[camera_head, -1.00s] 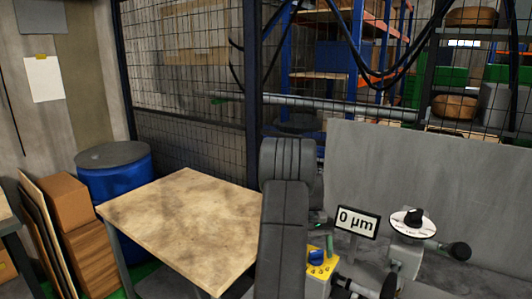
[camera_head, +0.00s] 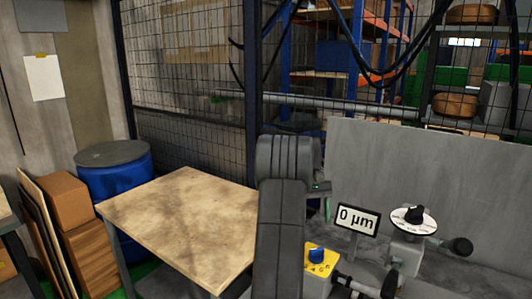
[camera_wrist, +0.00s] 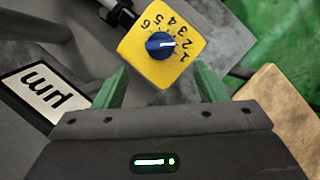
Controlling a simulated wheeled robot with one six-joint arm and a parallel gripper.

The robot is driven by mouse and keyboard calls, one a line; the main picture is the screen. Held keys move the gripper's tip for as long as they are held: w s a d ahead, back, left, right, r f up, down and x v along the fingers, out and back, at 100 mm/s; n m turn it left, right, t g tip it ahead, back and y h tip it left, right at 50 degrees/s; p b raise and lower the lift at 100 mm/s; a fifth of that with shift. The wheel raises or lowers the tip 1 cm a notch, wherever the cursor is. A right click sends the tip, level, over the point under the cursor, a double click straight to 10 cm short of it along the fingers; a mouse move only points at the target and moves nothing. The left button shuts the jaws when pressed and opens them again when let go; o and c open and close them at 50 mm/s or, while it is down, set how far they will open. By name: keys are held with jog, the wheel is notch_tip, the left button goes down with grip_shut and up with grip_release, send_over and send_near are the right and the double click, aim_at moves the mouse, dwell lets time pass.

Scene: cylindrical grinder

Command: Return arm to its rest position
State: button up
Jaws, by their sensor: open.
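My gripper (camera_wrist: 160,90) shows in the wrist view with its two green fingers apart and nothing between them. Beyond the fingertips is a yellow box with a blue knob (camera_wrist: 160,45) and numbers around it. The finger tips look apart from the box. In the head view my grey arm stands upright near the middle, and its links hide most of the gripper. The yellow box (camera_head: 320,262) is just right of the arm there. The display reading "0 µm" (camera_head: 357,219) stands right of the arm, and part of it shows in the wrist view (camera_wrist: 45,95).
A wooden-topped table (camera_head: 180,225) stands left of my arm, with a blue barrel (camera_head: 115,185) behind it. A white dial with a black knob (camera_head: 413,220) and a grey panel (camera_head: 430,175) are at right. A mesh fence (camera_head: 190,110) runs behind. Boxes (camera_head: 75,210) stand at far left.

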aim_at(316, 249)
jog(key=p+x, duration=0.1)
jog(key=x, duration=1)
jog(key=shift+s+d+f, duration=0.1)
jog(key=shift+f, duration=0.15)
jog(key=shift+n+b, duration=0.4)
jog(key=shift+n, duration=0.2)
jog(key=n+h+b, duration=0.1)
jog(key=n, duration=0.1)
jog(key=n+t+h+b, duration=0.1)
jog(key=n+b, duration=0.1)
jog(key=shift+n, duration=0.4)
jog(key=n+t+h+b, duration=0.1)
jog(key=n+b, duration=0.2)
jog(key=shift+f+n, duration=0.15)
jog(key=shift+n, duration=0.25)
jog(key=shift+n+t+b, duration=0.6)
jog(key=shift+n+b, duration=0.6)
jog(key=shift+b, duration=0.05)
jog(key=v, duration=0.7)
jog(key=shift+p, duration=0.4)
